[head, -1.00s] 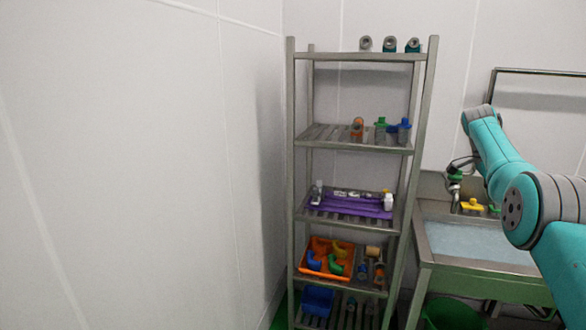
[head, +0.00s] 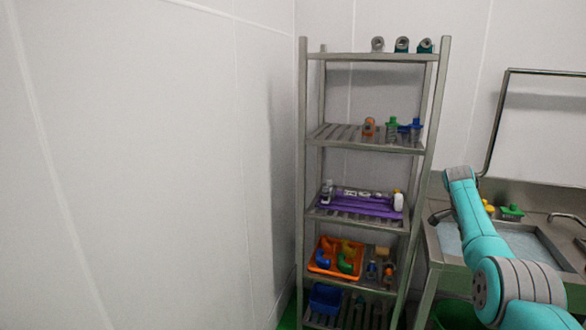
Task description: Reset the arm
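My teal arm shows at the right of the head view, in front of the sink. Its upper link rises up and to the left toward the right side of the shelf rack (head: 437,150).
The metal rack holds bottles and fittings, a purple tray (head: 350,204), an orange bin (head: 318,262) and a blue bin (head: 325,298). A steel sink (head: 432,240) stands right of it, with a green-handled item (head: 511,211) at its back. A bare wall is on the left.

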